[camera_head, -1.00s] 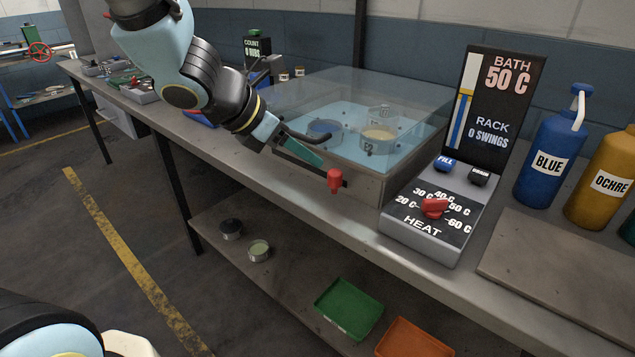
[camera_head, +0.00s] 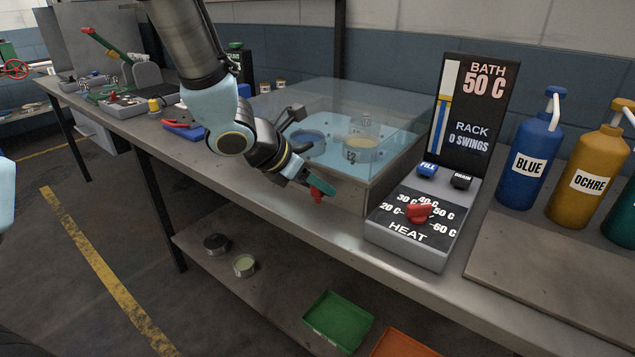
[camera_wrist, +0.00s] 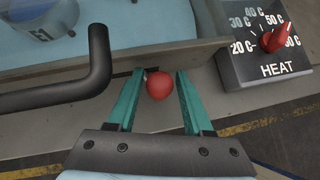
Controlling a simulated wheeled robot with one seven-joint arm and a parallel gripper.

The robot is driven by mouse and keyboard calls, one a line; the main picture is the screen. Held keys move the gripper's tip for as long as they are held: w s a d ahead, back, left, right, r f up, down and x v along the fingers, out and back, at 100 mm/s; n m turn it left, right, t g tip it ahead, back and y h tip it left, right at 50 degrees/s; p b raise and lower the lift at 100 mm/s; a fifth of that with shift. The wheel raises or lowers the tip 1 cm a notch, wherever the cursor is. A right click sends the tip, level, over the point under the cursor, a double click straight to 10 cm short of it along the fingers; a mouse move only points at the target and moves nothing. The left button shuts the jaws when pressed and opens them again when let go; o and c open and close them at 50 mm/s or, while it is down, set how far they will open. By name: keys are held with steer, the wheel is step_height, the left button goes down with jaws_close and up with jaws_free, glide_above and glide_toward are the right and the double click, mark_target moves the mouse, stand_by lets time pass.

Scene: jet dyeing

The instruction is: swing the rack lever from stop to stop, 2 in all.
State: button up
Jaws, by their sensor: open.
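The rack lever shows a red knob (camera_head: 318,192) at the front wall of the clear-lidded bath (camera_head: 345,190). In the wrist view the round red knob (camera_wrist: 159,85) lies between the two teal fingers of my gripper (camera_wrist: 158,90). The fingers stand apart, with the left one close to the knob and a wider gap on the right. In the head view my gripper (camera_head: 312,184) is at the knob and partly covers the lever. The display panel (camera_head: 473,105) reads bath 50 C and rack 0 swings.
A black bent bar (camera_wrist: 85,80) lies left of my fingers in the wrist view. The heat box (camera_head: 405,240) with its red dial (camera_head: 420,213) stands right of the bath. Blue (camera_head: 527,160) and ochre (camera_head: 583,180) bottles stand farther right. Floor is open in front of the bench.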

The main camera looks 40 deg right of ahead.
steer(key=shift+c, duration=0.3)
jaws_close()
stand_by(1.0)
